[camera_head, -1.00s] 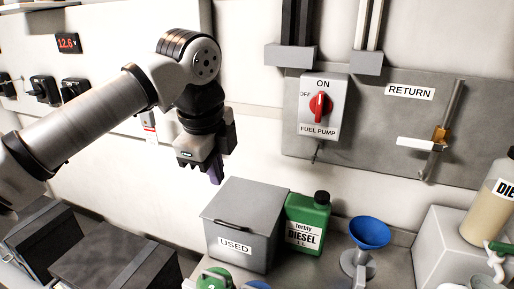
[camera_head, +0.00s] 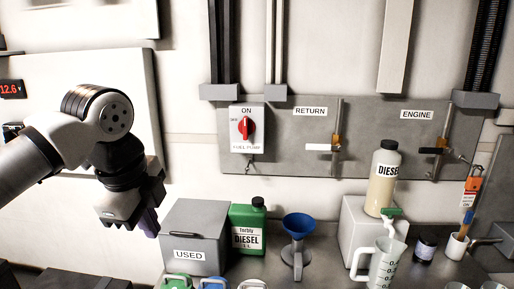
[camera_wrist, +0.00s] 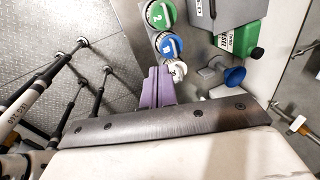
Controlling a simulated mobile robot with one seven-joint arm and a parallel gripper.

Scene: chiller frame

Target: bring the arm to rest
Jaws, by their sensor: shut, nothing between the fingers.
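My arm reaches in from the left in the head view, with its wrist bent down. My gripper (camera_head: 149,222) hangs in the air, its purple fingers pointing down, just left of the grey box marked USED (camera_head: 190,255). The fingers are shut together with nothing between them. The wrist view shows the purple fingers (camera_wrist: 156,82) side by side; the green and blue round caps (camera_wrist: 166,43) appear beyond them. I see no contact between the gripper and the box.
The fuel pump switch (camera_head: 246,128) is on the wall panel.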

